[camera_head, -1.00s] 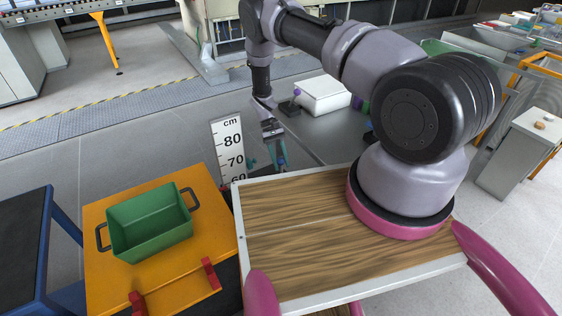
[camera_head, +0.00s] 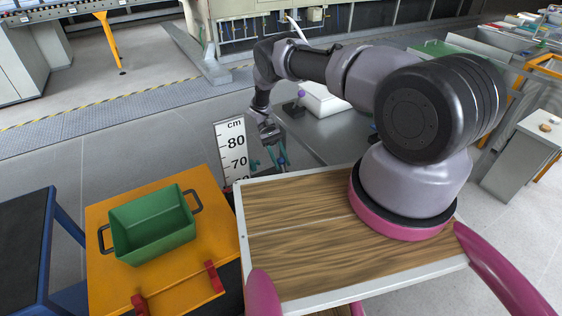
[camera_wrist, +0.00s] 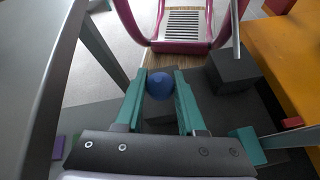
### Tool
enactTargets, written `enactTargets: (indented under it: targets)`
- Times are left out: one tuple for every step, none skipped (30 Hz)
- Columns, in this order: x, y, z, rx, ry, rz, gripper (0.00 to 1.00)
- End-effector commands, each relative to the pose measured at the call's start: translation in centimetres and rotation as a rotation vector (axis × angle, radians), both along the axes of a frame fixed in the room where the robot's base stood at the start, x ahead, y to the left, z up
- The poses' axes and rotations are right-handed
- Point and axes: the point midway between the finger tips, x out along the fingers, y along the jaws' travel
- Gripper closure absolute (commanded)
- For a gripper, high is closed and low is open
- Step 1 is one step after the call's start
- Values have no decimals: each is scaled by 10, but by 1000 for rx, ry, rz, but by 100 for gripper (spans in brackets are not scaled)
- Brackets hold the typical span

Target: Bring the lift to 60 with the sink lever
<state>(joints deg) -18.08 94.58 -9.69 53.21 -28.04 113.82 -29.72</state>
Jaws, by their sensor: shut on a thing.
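My gripper (camera_head: 280,160) is low beyond the far edge of my wooden deck, beside the measuring board. In the wrist view its teal fingers (camera_wrist: 160,88) are closed around a blue ball knob (camera_wrist: 159,86), which looks like the sink lever's end. The lever's shaft is hidden. The lift's orange top (camera_head: 105,225) carries a green bin (camera_head: 155,238) with dark handles. The white cm board (camera_head: 231,150) stands at the lift's far right corner, with 80 and 70 readable. Its lower marks are hidden behind my deck, so the lift's height cannot be read.
A purple-knobbed lever (camera_head: 300,95) stands by a white box (camera_head: 325,100) on the grey table (camera_head: 335,135) behind my gripper. A dark block (camera_wrist: 232,70) is beside the blue knob. A blue-framed table (camera_head: 25,235) is at left.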

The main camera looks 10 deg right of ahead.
Motion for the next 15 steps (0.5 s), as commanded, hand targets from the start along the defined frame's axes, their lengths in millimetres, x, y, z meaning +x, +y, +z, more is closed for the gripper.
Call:
enactTargets:
  targets:
    - [1, 0, 0, 1, -3, 2, 100]
    - [1, 0, 0, 1, -3, 2, 100]
    - [1, 0, 0, 1, -3, 2, 100]
    - [1, 0, 0, 1, -4, 2, 100]
    - [1, 0, 0, 1, -4, 2, 100]
    - [1, 0, -1, 1, -4, 2, 54]
    - [1, 0, -1, 1, -4, 2, 42]
    - [1, 0, 0, 1, -4, 2, 31]
    - [1, 0, 0, 1, -4, 2, 31]
    - [1, 0, 0, 1, -4, 2, 31]
    - [1, 0, 0, 1, -3, 2, 31]
    - [0, 0, 0, 1, -3, 2, 31]
    - [0, 0, 0, 1, -3, 2, 31]
    - [0, 0, 0, 1, -3, 1, 31]
    - [0, 0, 0, 1, -3, 1, 31]
